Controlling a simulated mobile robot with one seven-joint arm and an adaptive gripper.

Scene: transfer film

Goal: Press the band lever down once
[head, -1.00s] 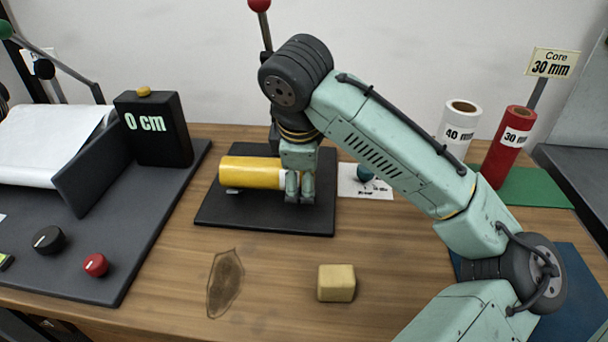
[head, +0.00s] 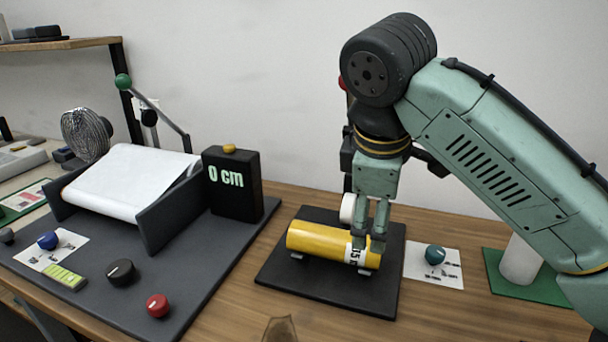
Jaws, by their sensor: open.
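A lever with a red knob (head: 342,83) stands behind the black base plate (head: 330,293); my arm hides nearly all of it, and I cannot tell its angle. A yellow cylinder (head: 318,240) with a white label at its right end lies across small supports on that plate. My gripper (head: 368,240) points down at the cylinder's right end, its fingers covering part of the label. It is open; I cannot tell whether the fingers touch the cylinder.
Left is a film station with a white sheet (head: 130,178), a green-knobbed lever (head: 123,82), a black "0 cm" display (head: 234,188) and several knobs. A teal knob (head: 435,254) on a white card and a white roll (head: 520,258) stand to the right.

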